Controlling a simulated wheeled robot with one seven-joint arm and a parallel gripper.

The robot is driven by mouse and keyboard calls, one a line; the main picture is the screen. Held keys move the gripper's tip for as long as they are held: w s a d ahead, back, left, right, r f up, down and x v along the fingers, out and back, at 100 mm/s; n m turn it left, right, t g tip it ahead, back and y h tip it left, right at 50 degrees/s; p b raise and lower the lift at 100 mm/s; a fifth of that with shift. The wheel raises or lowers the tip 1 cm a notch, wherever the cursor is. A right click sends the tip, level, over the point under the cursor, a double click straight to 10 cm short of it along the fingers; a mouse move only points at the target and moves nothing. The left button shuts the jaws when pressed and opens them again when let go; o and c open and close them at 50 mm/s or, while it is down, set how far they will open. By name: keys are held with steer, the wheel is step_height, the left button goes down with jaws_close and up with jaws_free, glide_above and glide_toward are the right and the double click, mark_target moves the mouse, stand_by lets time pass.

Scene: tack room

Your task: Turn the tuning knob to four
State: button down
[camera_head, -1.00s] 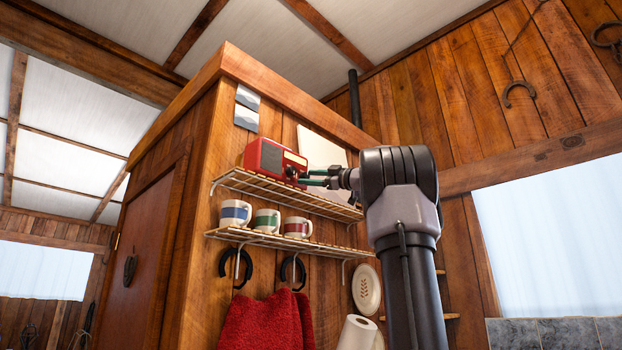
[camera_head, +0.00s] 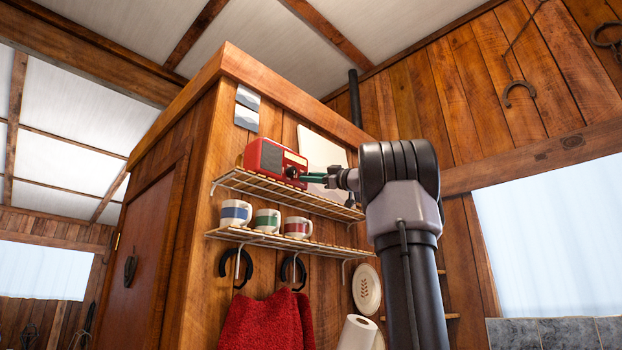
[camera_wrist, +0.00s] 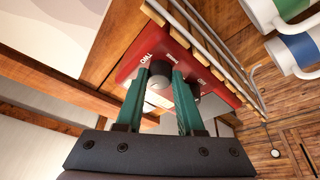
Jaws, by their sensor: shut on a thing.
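The red radio (camera_head: 268,157) stands on the upper wire shelf, with a dark speaker grille and a pale panel on its front. Its red face (camera_wrist: 128,70) fills the middle of the wrist view, with white lettering; one word reads TWO and the others are too small to read surely. My gripper (camera_head: 305,179) reaches it from the right. In the wrist view my gripper's green fingers (camera_wrist: 168,78) are shut on the tuning knob (camera_wrist: 157,98), a grey round piece partly hidden between them. The knob's pointer cannot be made out.
The wire shelf (camera_head: 262,188) runs close under the radio and my fingers. Several mugs, including a blue-banded one (camera_head: 235,213), stand on the lower rack. A white sheet (camera_head: 320,150) is on the wall behind. A red towel (camera_head: 265,322) hangs below.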

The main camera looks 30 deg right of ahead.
steer(key=m+h, duration=0.3)
steer(key=m, duration=0.6)
steer(key=m+h, duration=0.3)
steer(key=m, duration=0.6)
steer(key=a+m+h, duration=0.1)
steer(key=m+h, duration=0.3)
steer(key=m, duration=0.4)
steer(key=shift+s+a+r+m, duration=0.1)
steer(key=shift+s+r+m, duration=0.15)
steer(key=shift+r+m, duration=0.15)
steer(key=m+g, duration=0.1)
steer(key=m, duration=0.4)
steer(key=shift+r+g, duration=0.15)
steer(key=shift+g, duration=0.25)
steer(key=m+g, duration=0.1)
steer(key=m, duration=0.3)
steer(key=shift+w+r+y, duration=0.1)
steer(key=shift+y, duration=0.2)
steer(key=m+g+y, duration=0.1)
steer(key=m, duration=0.1)
steer(key=m+g+y, duration=0.1)
steer(key=m, duration=0.1)
steer(key=shift+d+r+m, duration=0.15)
steer(key=shift+d+m, duration=0.15)
steer(key=shift+d, duration=0.05)
steer(key=shift+w+d+m+y, duration=0.15)
steer(key=shift+m+y, duration=0.55)
steer(key=shift+m, duration=0.4)
steer(key=shift+g, duration=0.4)
steer(key=shift+m, duration=0.3)
